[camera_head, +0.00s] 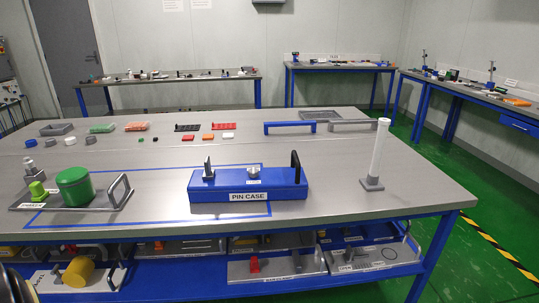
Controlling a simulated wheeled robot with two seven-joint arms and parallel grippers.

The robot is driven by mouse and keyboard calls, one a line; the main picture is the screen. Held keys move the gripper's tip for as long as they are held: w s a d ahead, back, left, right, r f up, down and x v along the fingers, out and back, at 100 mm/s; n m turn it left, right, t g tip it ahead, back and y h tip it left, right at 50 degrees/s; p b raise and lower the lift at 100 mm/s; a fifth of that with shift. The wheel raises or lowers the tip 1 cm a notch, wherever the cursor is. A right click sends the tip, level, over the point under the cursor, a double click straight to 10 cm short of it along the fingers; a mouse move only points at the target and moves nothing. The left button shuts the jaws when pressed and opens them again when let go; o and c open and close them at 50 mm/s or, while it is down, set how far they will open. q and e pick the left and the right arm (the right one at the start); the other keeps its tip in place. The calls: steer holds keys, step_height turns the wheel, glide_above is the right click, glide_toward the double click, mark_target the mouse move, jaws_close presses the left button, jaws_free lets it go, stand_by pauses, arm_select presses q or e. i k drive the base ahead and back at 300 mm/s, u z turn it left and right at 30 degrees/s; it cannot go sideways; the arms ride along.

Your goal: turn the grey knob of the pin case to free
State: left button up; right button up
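The pin case (278,194) is a blue box with a white "PIN CASE" label on its front. It stands on the grey table (400,218), near its front edge. A small grey knob (253,172) sits on top near the middle, with a small label in front of it that is too small to read. A grey upright piece (208,167) stands at the left end of the top, and a black handle (296,167) at the right end.
Left of the case, a grey tray (112,200) holds a green drum (74,186). Right of it stands a white post (380,150) on a grey base. Blue tape (150,222) marks the tabletop. Small parts and blue and grey handles lie farther back. A lower shelf holds more fixtures.

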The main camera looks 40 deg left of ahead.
mark_target(253, 173)
steer(key=u, duration=0.75)
steer(key=i, duration=1.05)
steer(key=u, duration=1.05)
